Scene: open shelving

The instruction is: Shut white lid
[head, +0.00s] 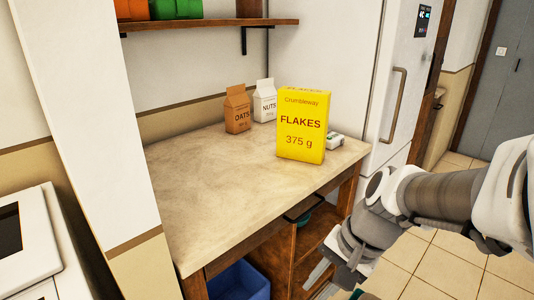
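I cannot pick out a white lid for certain. A white appliance (38,235) with a dark panel is cut off at the lower left edge; whether it has a lid does not show. My gripper (322,280) is low at the bottom, in front of the table's right side. It points down and left, partly cut off by the frame edge, and its opening is unclear. Whether it holds anything does not show.
A table (205,190) carries a yellow flakes box (302,140), an oats carton (237,112), a nuts carton (264,105) and a small white pack (336,139). A blue bin (238,283) sits below. A white fridge (385,100) stands behind. The table's front left is clear.

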